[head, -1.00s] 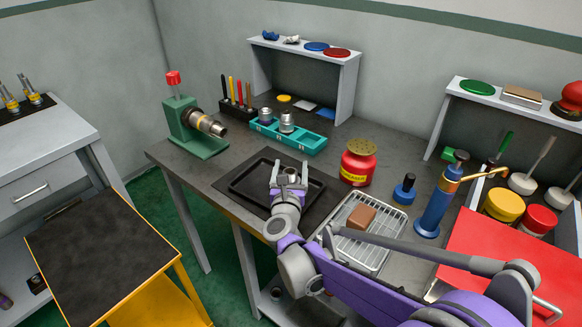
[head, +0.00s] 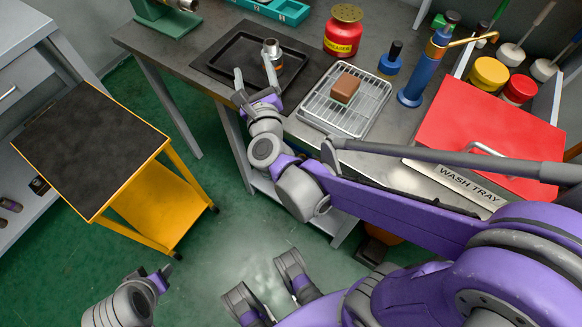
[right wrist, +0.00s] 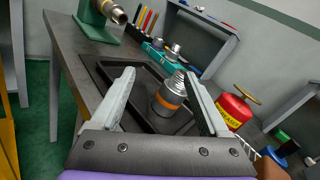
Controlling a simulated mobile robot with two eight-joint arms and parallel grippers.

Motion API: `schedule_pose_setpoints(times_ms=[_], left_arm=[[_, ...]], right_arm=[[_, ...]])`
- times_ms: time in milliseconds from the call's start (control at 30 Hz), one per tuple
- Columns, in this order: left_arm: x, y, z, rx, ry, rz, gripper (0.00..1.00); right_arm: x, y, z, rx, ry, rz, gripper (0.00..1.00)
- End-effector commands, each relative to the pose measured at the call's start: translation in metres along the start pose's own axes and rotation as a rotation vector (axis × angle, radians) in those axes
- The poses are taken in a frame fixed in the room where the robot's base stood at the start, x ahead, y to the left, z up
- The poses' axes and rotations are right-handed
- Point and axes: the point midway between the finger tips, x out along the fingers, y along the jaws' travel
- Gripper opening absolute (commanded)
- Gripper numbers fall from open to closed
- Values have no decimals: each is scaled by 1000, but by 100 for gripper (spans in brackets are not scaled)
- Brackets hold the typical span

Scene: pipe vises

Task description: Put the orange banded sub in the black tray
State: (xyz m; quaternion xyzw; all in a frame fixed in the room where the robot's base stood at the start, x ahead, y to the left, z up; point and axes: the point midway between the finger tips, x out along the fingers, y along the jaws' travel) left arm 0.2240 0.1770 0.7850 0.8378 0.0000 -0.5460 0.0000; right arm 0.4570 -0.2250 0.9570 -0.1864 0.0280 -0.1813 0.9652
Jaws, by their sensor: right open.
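The orange banded sub (head: 272,55) is a silver metal piece with an orange band. It stands in the black tray (head: 222,73) on the bench, near the tray's right side. My right gripper (head: 254,75) is open at the tray's front edge. In the right wrist view the sub (right wrist: 168,96) shows beyond and between the spread fingers (right wrist: 160,88), not gripped. The fingers partly cover the tray (right wrist: 138,108). My left gripper (head: 152,275) is low at the bottom left, far from the bench; its jaw opening is unclear.
A wire rack (head: 336,116) with a brown block (head: 345,88) lies right of the tray. A red can (head: 343,35), a blue-based bottle (head: 391,60) and a blue pump (head: 414,82) stand behind. A yellow cart (head: 150,195) stands at left, with open green floor between.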

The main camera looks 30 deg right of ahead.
Motion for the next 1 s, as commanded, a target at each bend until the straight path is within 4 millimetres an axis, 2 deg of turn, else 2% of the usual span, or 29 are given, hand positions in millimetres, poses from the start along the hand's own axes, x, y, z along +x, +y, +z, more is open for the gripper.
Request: schedule_pose_setpoints(times_ms=[67,133,200,267,300,367,400,500,600,700,1000], left_arm=[[0,0,0,0,0,0,50],[0,0,0,0,0,0,50],[0,0,0,0,0,0,50],[0,0,0,0,0,0,50],[0,0,0,0,0,0,50],[0,0,0,0,0,0,50],[0,0,0,0,0,0,50],[0,0,0,0,0,0,50],[0,0,0,0,0,0,50],[0,0,0,0,0,0,50],[0,0,0,0,0,0,50]], right_arm=[[-17,24,10,-334,-59,169,78],[-39,50,8,-690,-130,338,78],[-68,71,-7,-1053,-212,508,78],[-96,82,-29,-1358,-289,657,78],[-115,86,-47,-1551,-344,758,78],[-143,84,-76,-1814,-428,910,78],[-161,79,-95,-1965,-482,1010,78],[-198,59,-134,-2252,-609,1239,78],[-222,40,-158,-2413,-703,1413,78],[-234,28,-169,-2484,-756,1507,78],[-237,26,-171,-2501,-770,1530,78]])
